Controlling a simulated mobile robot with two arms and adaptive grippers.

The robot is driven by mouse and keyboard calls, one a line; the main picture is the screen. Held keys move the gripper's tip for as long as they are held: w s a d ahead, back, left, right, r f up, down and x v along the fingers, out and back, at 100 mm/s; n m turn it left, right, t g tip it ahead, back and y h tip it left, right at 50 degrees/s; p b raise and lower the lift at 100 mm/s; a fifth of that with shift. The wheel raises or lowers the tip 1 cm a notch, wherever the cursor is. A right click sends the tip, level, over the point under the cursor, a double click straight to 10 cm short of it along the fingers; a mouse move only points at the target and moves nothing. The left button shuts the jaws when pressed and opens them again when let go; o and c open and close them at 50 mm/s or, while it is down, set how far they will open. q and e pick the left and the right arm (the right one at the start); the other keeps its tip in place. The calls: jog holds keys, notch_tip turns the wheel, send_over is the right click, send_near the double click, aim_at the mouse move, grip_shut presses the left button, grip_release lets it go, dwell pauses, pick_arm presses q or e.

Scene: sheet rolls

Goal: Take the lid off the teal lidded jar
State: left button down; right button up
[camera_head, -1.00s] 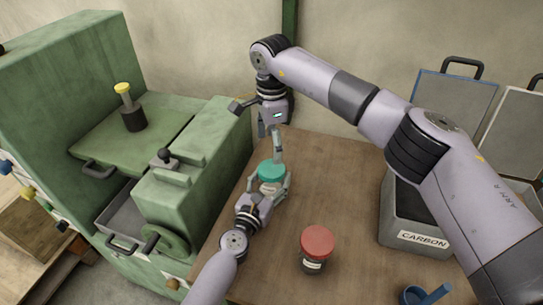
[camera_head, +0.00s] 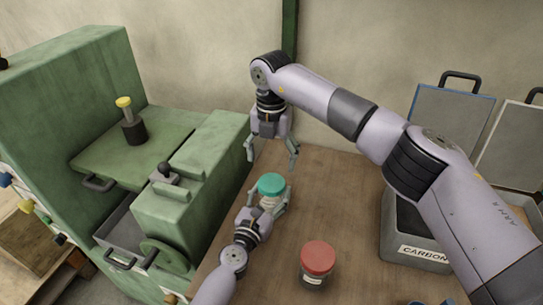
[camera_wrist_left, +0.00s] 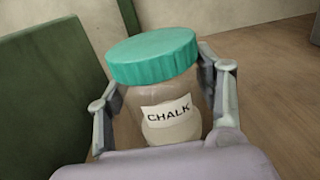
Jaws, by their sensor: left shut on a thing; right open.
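The teal lidded jar stands upright on the wooden table; its teal lid (camera_head: 271,184) is on top, and it also shows in the left wrist view (camera_wrist_left: 153,55). The jar's clear body (camera_wrist_left: 170,112) carries a CHALK label and holds pale contents. My left gripper (camera_head: 273,203) is shut on the jar's body, with one finger on each side below the lid. My right gripper (camera_head: 271,160) is open and empty, pointing down above and just behind the lid, apart from it.
A red-lidded jar (camera_head: 317,258) stands nearer on the table (camera_head: 345,205). A grey CARBON box (camera_head: 418,255) stands at the right, with framed panels behind. A blue item (camera_head: 430,301) shows at the bottom edge. A green machine (camera_head: 190,205) borders the table at the left.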

aim_at(272, 183)
jog(key=m, duration=0.9)
jog(key=shift+m, duration=0.4)
jog(key=shift+f, duration=4.05)
